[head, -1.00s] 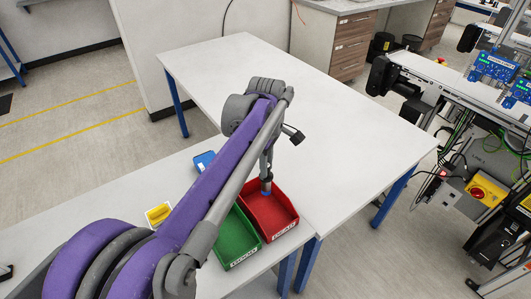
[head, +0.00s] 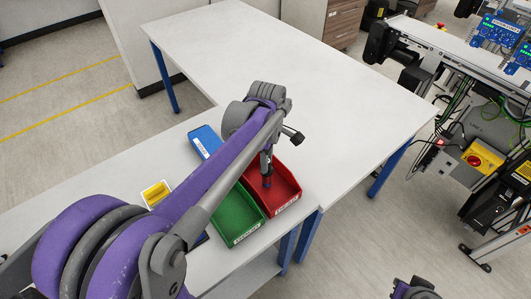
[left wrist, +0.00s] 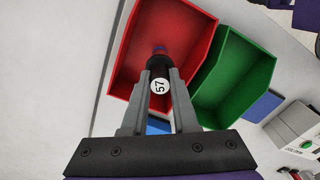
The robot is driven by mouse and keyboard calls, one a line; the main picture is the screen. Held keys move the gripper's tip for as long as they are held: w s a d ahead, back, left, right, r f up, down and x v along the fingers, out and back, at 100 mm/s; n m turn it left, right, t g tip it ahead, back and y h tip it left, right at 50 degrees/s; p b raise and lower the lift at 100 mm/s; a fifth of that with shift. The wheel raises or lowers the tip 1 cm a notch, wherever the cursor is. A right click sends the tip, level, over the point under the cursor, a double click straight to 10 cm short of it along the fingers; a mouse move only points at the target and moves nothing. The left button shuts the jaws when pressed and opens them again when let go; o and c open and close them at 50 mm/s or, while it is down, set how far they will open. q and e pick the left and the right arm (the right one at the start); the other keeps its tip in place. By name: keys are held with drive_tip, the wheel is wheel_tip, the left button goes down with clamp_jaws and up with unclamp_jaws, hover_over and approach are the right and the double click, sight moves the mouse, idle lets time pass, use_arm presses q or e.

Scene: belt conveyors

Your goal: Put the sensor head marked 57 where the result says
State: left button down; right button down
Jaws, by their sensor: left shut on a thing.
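My left gripper (head: 266,163) is shut on the sensor head marked 57 (left wrist: 160,86), a small dark cylinder with a white round label and a bluish end. The gripper holds it upright over the red bin (head: 290,190), its lower end pointing at the bin floor. In the left wrist view the red bin (left wrist: 201,50) lies behind the sensor head; I cannot tell if they touch. The green bin (head: 238,218) stands right beside the red one and shows in the left wrist view (left wrist: 262,65). Both bins have front labels too small to read.
A blue bin (head: 205,140) stands behind my left arm, partly hidden. A yellow item (head: 155,191) lies in a white tray to the left. The large white table (head: 270,60) behind is bare. A conveyor (head: 450,48) with blue boards stands at the right.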

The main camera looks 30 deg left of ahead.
use_arm(q)
drive_tip(key=shift+w+f, duration=0.1)
drive_tip(key=shift+f, duration=0.2)
drive_tip(key=c, duration=0.6)
unclamp_jaws()
drive_tip(key=shift+r, duration=0.1)
wheel_tip(320, 180, up, 11)
idle(0.5)
drive_tip(key=s+d+f+m+t, duration=0.3)
drive_tip(key=s+f+m, duration=0.3)
drive_tip(key=m, duration=0.3)
drive_tip(key=s+d+f+m+t, duration=0.3)
drive_tip(key=s+f+m, duration=0.4)
drive_tip(key=m, duration=0.3)
drive_tip(key=shift+d+f, duration=0.4)
drive_tip(key=shift+d, duration=0.05)
